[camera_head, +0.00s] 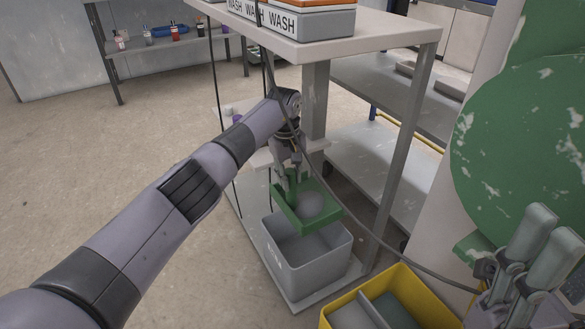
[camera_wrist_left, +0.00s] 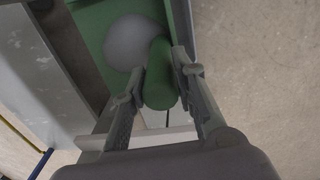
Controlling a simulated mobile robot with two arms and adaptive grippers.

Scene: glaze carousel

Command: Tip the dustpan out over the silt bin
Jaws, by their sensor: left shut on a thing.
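My left gripper (camera_head: 291,180) is shut on the handle of a green dustpan (camera_head: 333,208). In the left wrist view, its fingers (camera_wrist_left: 157,85) stand either side of the green handle (camera_wrist_left: 159,72). A smooth, rounded grey heap (camera_head: 311,203) sits in the pan; it also shows in the left wrist view (camera_wrist_left: 131,42). The pan is above the grey silt bin (camera_head: 311,262), over its back part, and looks roughly level. The bin's visible inside looks plain grey. My right gripper (camera_head: 540,250) is at the lower right, its fingers apart and empty.
The silt bin stands on the low shelf of a pale cart (camera_head: 340,42); a post rises behind the pan. Boxes marked WASH (camera_head: 297,22) stand on its top. A yellow bin (camera_head: 425,291) is at the front right, beside a large green disc (camera_head: 530,150). Open floor lies left.

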